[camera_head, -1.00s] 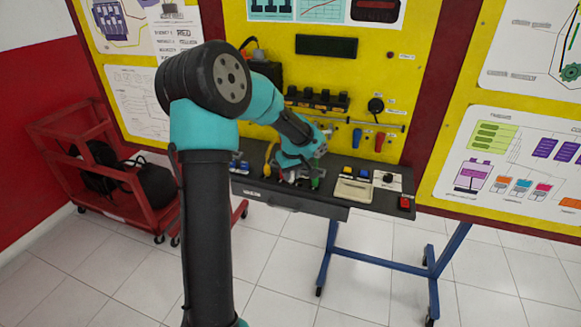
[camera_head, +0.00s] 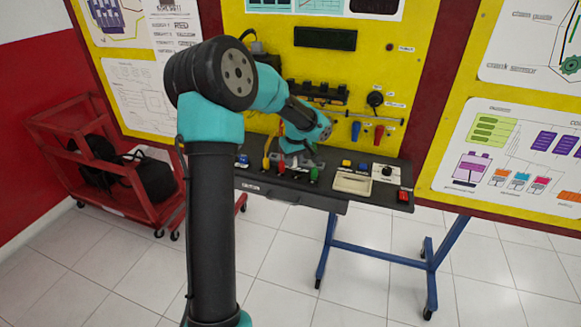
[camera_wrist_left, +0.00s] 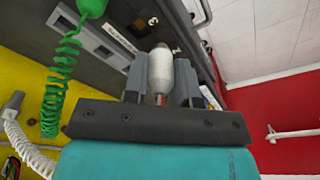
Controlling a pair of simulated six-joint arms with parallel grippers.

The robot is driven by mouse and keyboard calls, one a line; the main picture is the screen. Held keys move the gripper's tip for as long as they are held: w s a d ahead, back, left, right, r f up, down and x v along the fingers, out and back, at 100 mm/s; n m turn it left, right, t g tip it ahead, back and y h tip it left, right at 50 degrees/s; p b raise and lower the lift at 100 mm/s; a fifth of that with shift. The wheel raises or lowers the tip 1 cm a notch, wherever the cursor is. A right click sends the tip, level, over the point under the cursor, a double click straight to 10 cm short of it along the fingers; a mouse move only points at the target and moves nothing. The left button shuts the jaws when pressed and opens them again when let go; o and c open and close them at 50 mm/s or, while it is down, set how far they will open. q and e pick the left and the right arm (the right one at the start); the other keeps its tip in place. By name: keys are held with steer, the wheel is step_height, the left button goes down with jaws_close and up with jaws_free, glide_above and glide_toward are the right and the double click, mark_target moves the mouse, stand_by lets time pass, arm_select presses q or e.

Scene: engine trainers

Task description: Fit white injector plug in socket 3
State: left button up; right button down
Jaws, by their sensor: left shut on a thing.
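My left gripper (camera_head: 302,163) is over the black bench shelf in the head view, among the coloured plugs. In the left wrist view, my left gripper (camera_wrist_left: 160,62) has its two grey fingers closed on a white plug (camera_wrist_left: 160,74), with a thin reddish tip showing toward the palm. In the head view the held plug is too small to tell apart. A row of black sockets (camera_head: 318,95) is on the yellow panel above the shelf; I cannot read their numbers. My right gripper is not in view.
A red plug (camera_head: 281,168), a yellow plug (camera_head: 266,162) and a green plug (camera_head: 314,174) stand close by on the shelf. A green coiled cable (camera_wrist_left: 60,85) hangs beside the gripper. A cream box (camera_head: 352,183) and a red switch (camera_head: 404,196) are at right.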

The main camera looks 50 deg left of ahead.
arm_select(q)
steer(key=w, duration=0.1)
steer(key=w+a+r, duration=0.1)
steer(key=w, duration=0.1)
steer(key=shift+w+a+r, duration=0.15)
steer(key=shift+a, duration=0.05)
steer(key=shift+f, duration=2.8)
steer(key=shift+f, duration=0.85)
steer(key=o, duration=0.7)
steer(key=shift+c, duration=0.2)
steer(key=shift+r, duration=0.1)
steer(key=shift+d+r, duration=0.2)
steer(key=shift+r, duration=1.1)
steer(key=shift+d+r, duration=0.15)
steer(key=shift+r, duration=1.15)
